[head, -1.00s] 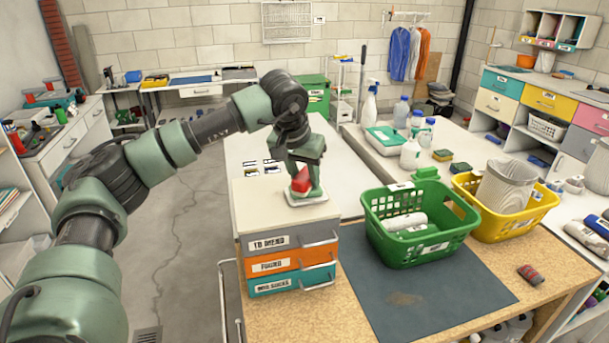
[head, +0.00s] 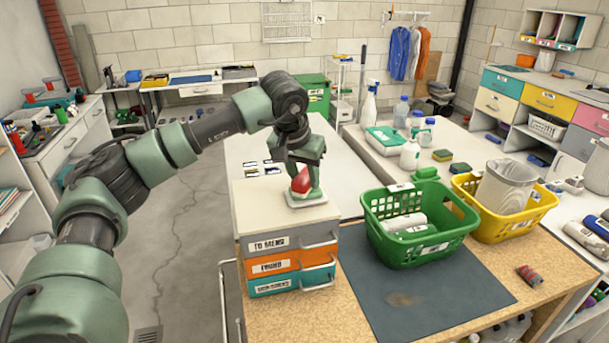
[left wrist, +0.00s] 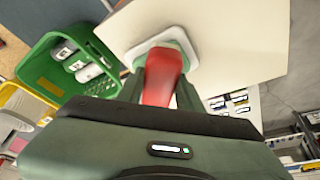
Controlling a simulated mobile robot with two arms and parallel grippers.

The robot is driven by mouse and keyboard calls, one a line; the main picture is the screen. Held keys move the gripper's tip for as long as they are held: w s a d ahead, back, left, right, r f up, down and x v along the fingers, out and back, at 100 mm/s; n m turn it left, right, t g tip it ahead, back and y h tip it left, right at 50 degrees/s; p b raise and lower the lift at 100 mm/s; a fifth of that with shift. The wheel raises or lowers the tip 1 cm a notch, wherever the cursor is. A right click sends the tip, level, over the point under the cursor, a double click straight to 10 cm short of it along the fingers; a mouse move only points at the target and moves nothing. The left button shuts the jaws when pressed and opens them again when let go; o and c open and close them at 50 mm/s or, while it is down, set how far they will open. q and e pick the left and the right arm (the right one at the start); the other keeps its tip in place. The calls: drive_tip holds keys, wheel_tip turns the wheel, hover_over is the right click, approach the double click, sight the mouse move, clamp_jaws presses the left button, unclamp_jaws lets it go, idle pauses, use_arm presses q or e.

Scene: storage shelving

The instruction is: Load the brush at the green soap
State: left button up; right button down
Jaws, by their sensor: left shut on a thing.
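My left gripper (head: 303,184) is shut on a red brush (head: 300,181), held above the top of the small drawer unit. The brush also shows in the left wrist view (left wrist: 162,78), between the fingers. Its lower end meets the green soap (left wrist: 176,36), which lies in a white dish (head: 307,201). The dish also shows in the left wrist view (left wrist: 133,53). The brush head and most of the soap are hidden by the brush and fingers, so I cannot tell how firmly they touch. My right gripper is not in view.
The drawer unit (head: 270,267) has labelled grey, orange and teal drawers. A green basket (head: 420,247) with white rolled items stands to its right, with a yellow basket (head: 515,222) beyond.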

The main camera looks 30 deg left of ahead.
sight(305, 175)
use_arm(q)
drive_tip(key=shift+r+p, duration=2.55)
drive_tip(key=shift+r, duration=0.8)
